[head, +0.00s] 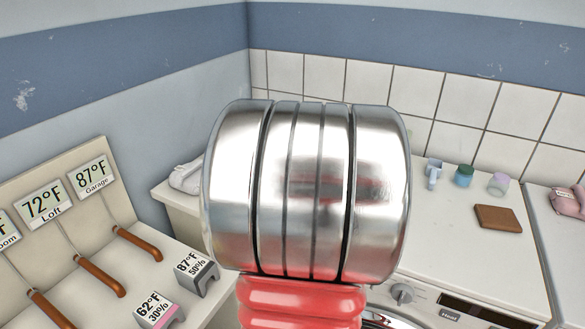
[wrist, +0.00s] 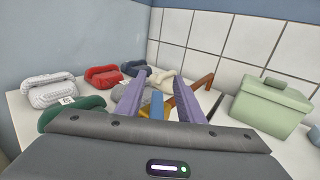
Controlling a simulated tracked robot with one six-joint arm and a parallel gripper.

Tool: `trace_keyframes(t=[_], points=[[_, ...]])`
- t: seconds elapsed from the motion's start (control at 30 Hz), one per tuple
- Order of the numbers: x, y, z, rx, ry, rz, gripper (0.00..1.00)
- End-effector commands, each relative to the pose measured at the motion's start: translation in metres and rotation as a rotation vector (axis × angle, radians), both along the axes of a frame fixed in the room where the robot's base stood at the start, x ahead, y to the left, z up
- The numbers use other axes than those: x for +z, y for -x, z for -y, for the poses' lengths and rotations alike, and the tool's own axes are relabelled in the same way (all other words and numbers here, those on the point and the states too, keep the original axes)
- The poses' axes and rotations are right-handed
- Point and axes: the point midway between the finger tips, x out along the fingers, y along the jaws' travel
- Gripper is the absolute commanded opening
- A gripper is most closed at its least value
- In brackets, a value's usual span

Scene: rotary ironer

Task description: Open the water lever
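My gripper (wrist: 162,80) shows in the wrist view with two purple fingers spread apart. I see nothing held between them; a blue piece and a yellow piece show in the gap. A brown-orange bent bar (wrist: 201,90) stands just right of the right fingertip, near the tiled wall; its lower part is hidden by the finger. It may be the water lever, but I cannot tell. In the head view, levers with brown handles (head: 101,276) sit on a panel at left under temperature displays; none that I can read is marked water. My gripper is hidden there.
Several folded cloths, among them a white one (wrist: 50,92) and a red one (wrist: 102,75), lie left of my fingers. A green lidded box (wrist: 270,106) stands at right. In the head view my arm blocks the middle; cups (head: 464,176) and a brown block (head: 498,218) sit right.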

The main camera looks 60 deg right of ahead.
Motion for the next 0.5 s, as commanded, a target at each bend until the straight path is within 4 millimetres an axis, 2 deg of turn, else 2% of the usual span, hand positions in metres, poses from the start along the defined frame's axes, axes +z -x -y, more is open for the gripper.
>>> trace_keyframes(t=[0.3, 0.5], points=[[0.045, -0.001, -0.001, 0.002, 0.004, 0.001, 0.34], [0.067, -0.001, 0.0, 0.002, 0.002, 0.0, 0.34]])
